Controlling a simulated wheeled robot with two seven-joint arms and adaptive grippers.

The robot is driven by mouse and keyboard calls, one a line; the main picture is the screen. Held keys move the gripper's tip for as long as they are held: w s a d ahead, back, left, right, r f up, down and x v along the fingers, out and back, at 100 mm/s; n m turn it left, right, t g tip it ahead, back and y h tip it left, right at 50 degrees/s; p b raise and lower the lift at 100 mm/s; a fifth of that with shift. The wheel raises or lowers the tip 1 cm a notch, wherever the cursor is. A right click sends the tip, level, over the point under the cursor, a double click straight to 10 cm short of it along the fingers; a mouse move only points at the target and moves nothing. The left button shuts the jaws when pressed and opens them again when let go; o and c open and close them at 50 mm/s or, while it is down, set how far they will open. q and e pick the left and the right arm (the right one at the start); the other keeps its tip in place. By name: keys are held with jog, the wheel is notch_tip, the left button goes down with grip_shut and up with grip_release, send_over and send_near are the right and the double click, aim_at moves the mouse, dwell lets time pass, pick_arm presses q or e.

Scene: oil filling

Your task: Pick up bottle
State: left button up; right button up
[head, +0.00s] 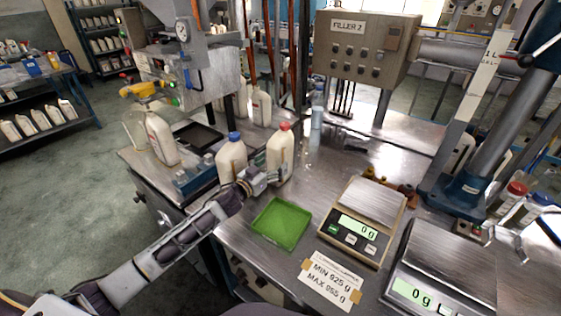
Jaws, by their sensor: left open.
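A white bottle with a red cap (281,152) stands upright on the metal table, left of centre. A white bottle with a blue cap (231,158) stands upright just left of it. My left gripper (271,178) reaches in from the lower left and is open at the lower part of the red-capped bottle. One finger overlaps that bottle's front; I cannot tell whether it touches. The far finger is hard to make out. My right gripper does not show.
A green tray (282,223) lies in front of the gripper. Two scales (362,215) (445,265) and a paper label (331,283) sit to the right. More white bottles (161,139) stand behind left. A steel column press (500,130) rises at right.

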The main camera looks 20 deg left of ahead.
pick_arm(q)
jog(key=shift+w, duration=0.1)
jog(key=shift+x, duration=2.5)
jog(key=shift+d, duration=0.1)
grip_shut()
jog(key=shift+r, duration=0.15)
